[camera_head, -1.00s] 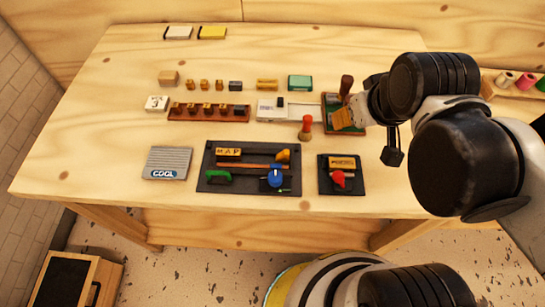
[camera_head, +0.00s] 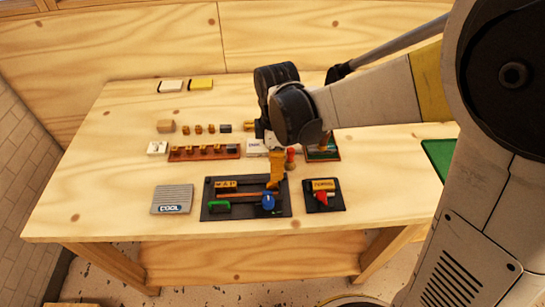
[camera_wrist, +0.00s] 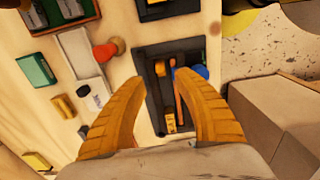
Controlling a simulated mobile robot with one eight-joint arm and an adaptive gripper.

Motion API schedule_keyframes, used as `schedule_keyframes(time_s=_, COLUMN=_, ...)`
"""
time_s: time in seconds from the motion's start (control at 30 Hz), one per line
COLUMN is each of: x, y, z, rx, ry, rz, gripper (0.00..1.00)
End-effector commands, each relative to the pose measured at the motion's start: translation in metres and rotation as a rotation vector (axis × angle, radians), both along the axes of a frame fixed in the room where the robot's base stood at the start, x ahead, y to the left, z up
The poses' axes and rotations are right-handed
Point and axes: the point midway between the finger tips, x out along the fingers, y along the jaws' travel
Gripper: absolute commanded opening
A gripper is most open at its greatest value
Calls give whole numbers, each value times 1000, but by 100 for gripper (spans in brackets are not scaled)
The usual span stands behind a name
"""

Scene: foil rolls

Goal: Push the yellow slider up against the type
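The black tray (camera_head: 245,212) lies on the table. The yellow type (camera_head: 226,185), a block with raised letters, sits at its left; the type also shows in the wrist view (camera_wrist: 170,122). The yellow slider (camera_wrist: 160,68) appears small at the tray's other end in the wrist view. A gap separates it from the type. In the head view my gripper hides it. My gripper (camera_wrist: 158,77) has orange fingers, spread apart with nothing held. It points down over the tray's right end, its tips near the slider. I cannot tell whether a tip touches it.
A blue knob (camera_head: 268,202) and a green handle (camera_head: 217,208) stand along the tray's near side. A smaller black tray with a red knob (camera_head: 321,197) is to the right. A red-topped handle (camera_head: 291,157) stands close behind. A grey COOL plate (camera_head: 172,199) lies left.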

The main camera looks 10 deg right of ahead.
Motion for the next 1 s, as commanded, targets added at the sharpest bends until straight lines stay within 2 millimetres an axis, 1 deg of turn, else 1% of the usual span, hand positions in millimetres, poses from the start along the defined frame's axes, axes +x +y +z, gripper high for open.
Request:
schedule_keyframes(time_s=0.03, x=1, y=0, z=-16, rx=0, ry=0, rz=-1, gripper=37)
schedule_keyframes(time_s=0.1, x=0, y=0, z=-30, rx=0, ry=-1, rz=-1, gripper=37)
schedule_keyframes(time_s=0.2, x=0, y=0, z=-48, rx=0, ry=-1, rz=-2, gripper=37)
schedule_keyframes(time_s=0.3, x=1, y=0, z=-61, rx=0, ry=-1, rz=-2, gripper=37)
schedule_keyframes(time_s=0.4, x=0, y=0, z=-69, rx=0, ry=-1, rz=-2, gripper=37)
schedule_keyframes(time_s=0.5, x=0, y=0, z=-72, rx=0, ry=-1, rz=-3, gripper=37)
schedule_keyframes(time_s=0.77, x=0, y=0, z=-72, rx=1, ry=-1, rz=-3, gripper=36)
schedule_keyframes(time_s=0.8, x=0, y=0, z=-72, rx=1, ry=-1, rz=-3, gripper=24)
schedule_keyframes(time_s=0.87, x=0, y=0, z=-72, rx=1, ry=-1, rz=-3, gripper=5)
schedule_keyframes(time_s=0.9, x=0, y=0, z=-72, rx=1, ry=-1, rz=-3, gripper=0)
schedule_keyframes(time_s=1.0, x=0, y=0, z=-72, rx=1, ry=-1, rz=-3, gripper=0)
